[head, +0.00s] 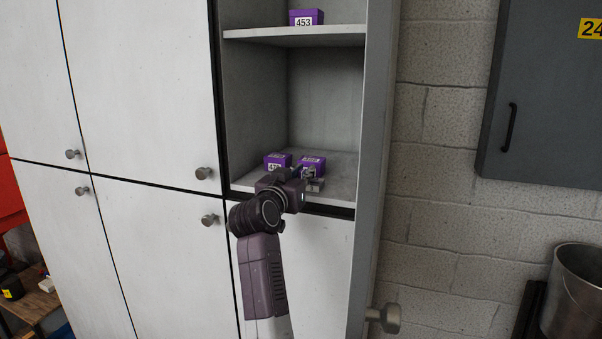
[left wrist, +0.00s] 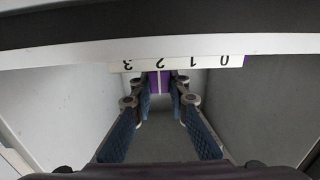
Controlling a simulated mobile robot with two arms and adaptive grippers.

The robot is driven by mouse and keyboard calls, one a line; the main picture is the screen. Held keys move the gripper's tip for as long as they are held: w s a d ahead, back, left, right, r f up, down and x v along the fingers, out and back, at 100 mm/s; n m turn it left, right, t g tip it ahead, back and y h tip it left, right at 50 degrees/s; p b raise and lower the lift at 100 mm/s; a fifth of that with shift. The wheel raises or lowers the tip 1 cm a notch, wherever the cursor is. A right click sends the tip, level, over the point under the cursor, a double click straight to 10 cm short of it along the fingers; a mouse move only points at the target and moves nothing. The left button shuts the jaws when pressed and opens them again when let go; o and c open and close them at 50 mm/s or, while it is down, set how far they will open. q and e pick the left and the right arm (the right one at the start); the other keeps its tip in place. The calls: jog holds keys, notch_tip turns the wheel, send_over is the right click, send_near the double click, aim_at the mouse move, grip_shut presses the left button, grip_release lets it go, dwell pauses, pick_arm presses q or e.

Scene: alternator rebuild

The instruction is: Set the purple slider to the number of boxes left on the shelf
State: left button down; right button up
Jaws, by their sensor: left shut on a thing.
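One purple box (head: 306,17) labelled 453 sits on the upper shelf (head: 290,38) in the head view. In the left wrist view a white scale (left wrist: 207,61) reads 3, 2, 1, 0 from left to right, upside down. The purple slider (left wrist: 154,84), with a pale line, lies at the 2 between the fingertips of my left gripper (left wrist: 161,97), which is shut on it. My right gripper is not in view.
White cabinet doors with round knobs (head: 204,173) are shut left of the open compartment. An open door (head: 379,150) stands at its right side. A grey wall cabinet (head: 550,100) and a metal bucket (head: 580,290) are at the right.

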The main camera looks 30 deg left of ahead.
pick_arm(q)
jog(key=shift+s+a, duration=0.15)
jog(key=shift+a, duration=0.3)
jog(key=c, duration=2.3)
grip_release()
jog(key=shift+d, duration=0.15)
jog(key=shift+o, duration=1.3)
jog(key=shift+d, duration=0.2)
jog(key=shift+o, duration=1)
jog(key=shift+d, duration=0.1)
jog(key=shift+s, duration=0.3)
jog(key=v, duration=1.1)
jog(key=shift+d, duration=0.2)
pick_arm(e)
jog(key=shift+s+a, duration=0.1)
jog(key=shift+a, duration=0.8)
pick_arm(q)
jog(key=shift+s, duration=0.1)
